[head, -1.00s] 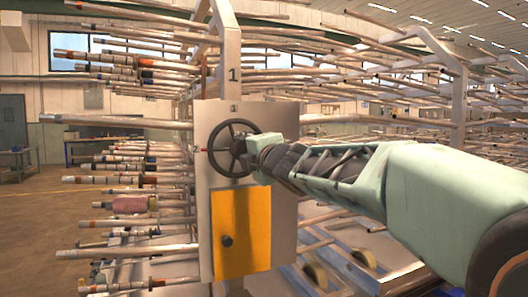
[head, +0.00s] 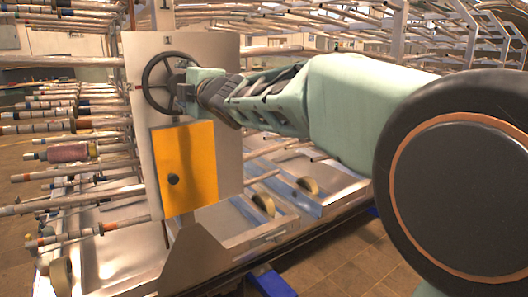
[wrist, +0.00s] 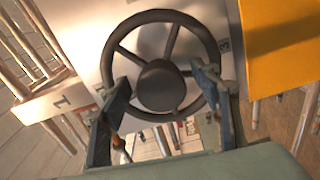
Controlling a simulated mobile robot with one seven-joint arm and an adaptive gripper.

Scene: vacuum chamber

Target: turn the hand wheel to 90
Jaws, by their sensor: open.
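The dark hand wheel (head: 147,83) is mounted on the upper part of a light metal panel (head: 227,75). In the wrist view its round hub (wrist: 160,86), spokes and most of its rim show. My gripper (head: 187,92) is at the wheel's right side in the head view and covers part of it. In the wrist view my gripper (wrist: 160,76) is open, with one finger on each side of the hub, overlapping the lower rim. I cannot tell whether the fingers touch the wheel. Number marks stand on the panel around the wheel, partly hidden.
An orange door (head: 190,150) with a dark knob (head: 173,180) is below the wheel. Several long pipes (head: 75,208) stick out left of the panel. Metal frames with rollers (head: 263,204) stand at right. Tiled floor (head: 345,265) is open at lower right.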

